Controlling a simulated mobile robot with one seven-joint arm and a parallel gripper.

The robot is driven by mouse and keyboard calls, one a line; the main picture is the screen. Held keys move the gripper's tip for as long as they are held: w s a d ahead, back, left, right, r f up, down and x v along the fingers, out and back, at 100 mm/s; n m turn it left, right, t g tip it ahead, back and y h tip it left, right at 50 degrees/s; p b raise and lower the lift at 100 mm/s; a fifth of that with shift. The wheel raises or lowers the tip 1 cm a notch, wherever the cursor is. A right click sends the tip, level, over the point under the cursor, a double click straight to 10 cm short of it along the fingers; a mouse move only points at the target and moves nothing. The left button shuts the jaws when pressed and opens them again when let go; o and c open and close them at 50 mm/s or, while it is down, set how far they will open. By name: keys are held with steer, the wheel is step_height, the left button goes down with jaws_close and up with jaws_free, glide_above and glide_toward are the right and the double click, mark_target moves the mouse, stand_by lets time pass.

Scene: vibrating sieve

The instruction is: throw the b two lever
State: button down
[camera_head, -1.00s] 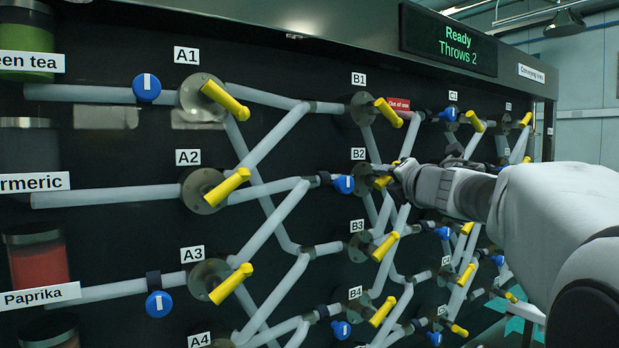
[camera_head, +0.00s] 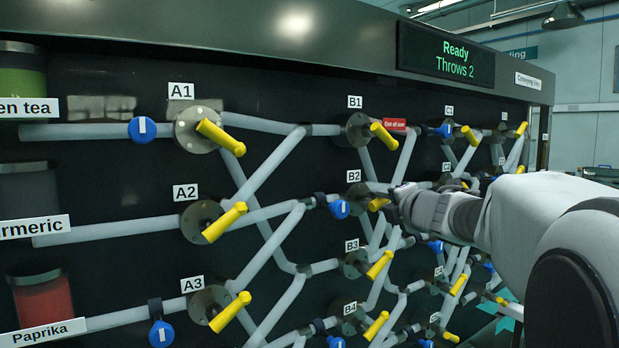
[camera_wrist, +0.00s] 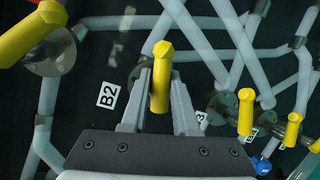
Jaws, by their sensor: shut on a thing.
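The B2 lever is a yellow handle (camera_head: 377,204) on a round grey hub, just below and right of the B2 label (camera_head: 353,176). In the head view my gripper (camera_head: 391,205) reaches it from the right and covers part of it. In the wrist view the yellow B2 handle (camera_wrist: 160,95) stands between the two grey fingers of my gripper (camera_wrist: 161,78). The gripper is shut on it, with the handle's end showing past the fingers. The B2 label (camera_wrist: 107,95) shows to the left. The hub of B2 is mostly hidden there.
Other yellow levers surround it: B1 (camera_head: 384,136) above, with a red out-of-use tag (camera_head: 395,124), and B3 (camera_head: 379,265) below. A blue round knob (camera_head: 339,209) sits left of the gripper. Grey pipes cross the panel. The display (camera_head: 447,54) reads "Ready, Throws 2".

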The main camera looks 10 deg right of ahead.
steer(key=m+p, duration=0.1)
steer(key=p, duration=0.3)
steer(key=m+g+p, duration=0.1)
steer(key=m+p, duration=0.1)
steer(key=p, duration=0.2)
steer(key=m+g+y+p, duration=0.1)
steer(key=m+p, duration=0.1)
steer(key=p, duration=0.2)
steer(key=shift+f+p, duration=0.25)
steer(key=shift+p, duration=0.05)
steer(key=m+y+p, duration=0.1)
steer(key=p, duration=0.2)
steer(key=f+m+p, duration=0.1)
steer(key=m+p, duration=0.1)
steer(key=p, duration=0.1)
steer(key=shift+a+g+y+p, duration=0.2)
steer(key=shift+g+y+p, duration=0.15)
steer(key=shift+g+y, duration=0.05)
steer(key=c, duration=0.7)
jaws_free()
steer(key=shift+a, duration=0.1)
steer(key=shift+c, duration=0.2)
